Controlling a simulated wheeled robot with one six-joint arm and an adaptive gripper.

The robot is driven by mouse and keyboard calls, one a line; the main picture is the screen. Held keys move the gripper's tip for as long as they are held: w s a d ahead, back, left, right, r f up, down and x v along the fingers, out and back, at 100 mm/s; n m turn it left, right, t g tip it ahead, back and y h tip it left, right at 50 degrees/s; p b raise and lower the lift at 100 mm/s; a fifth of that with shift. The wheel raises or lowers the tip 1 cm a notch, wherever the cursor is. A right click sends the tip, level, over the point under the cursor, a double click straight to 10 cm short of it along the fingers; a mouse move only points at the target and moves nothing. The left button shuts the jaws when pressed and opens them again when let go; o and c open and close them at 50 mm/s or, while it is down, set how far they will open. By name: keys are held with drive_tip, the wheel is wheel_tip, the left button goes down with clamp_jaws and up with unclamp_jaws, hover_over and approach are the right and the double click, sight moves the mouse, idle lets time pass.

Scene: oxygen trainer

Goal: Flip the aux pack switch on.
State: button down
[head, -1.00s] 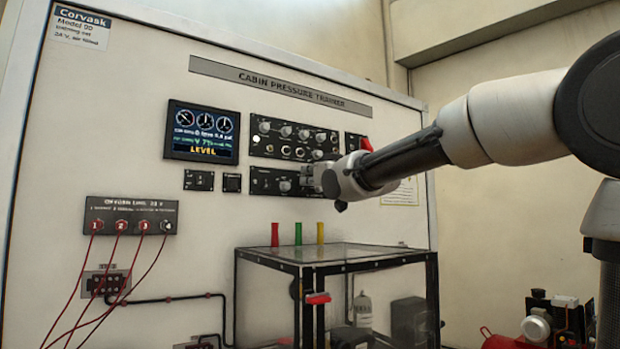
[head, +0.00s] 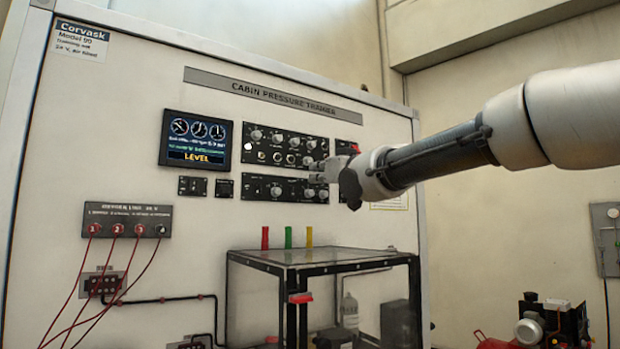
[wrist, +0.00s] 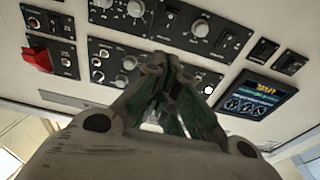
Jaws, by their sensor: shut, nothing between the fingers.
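The trainer front carries an upper black switch panel (head: 290,127) with several knobs and toggles, and a lower black panel (head: 258,188). Labels are too small to read, so I cannot tell which switch is the aux pack one. My gripper (head: 318,171) is shut and empty, in front of the right end of these panels, hiding part of them. In the wrist view the fingertips (wrist: 163,62) come together before the panels, which appear upside down; I cannot tell whether they touch. A red switch guard (head: 355,148) is just beyond the gripper; it also shows in the wrist view (wrist: 37,58).
A screen (head: 195,138) reading LEVEL is left of the panels. Two small switch panels sit below it, one at the left (head: 192,186). A glass-topped frame (head: 330,256) stands below my arm, with three coloured tubes behind it. Red cables hang at lower left.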

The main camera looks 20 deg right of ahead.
drive_tip(key=shift+s+d+r, duration=0.1)
drive_tip(key=shift+s+d, duration=0.15)
drive_tip(key=shift+s, duration=0.5)
drive_tip(key=shift+s+d+r, duration=0.15)
drive_tip(key=shift+s+d, duration=0.05)
drive_tip(key=shift+s, duration=0.55)
drive_tip(key=shift+s+d+r, duration=0.1)
drive_tip(key=shift+s+d, duration=0.15)
drive_tip(key=shift+s, duration=0.5)
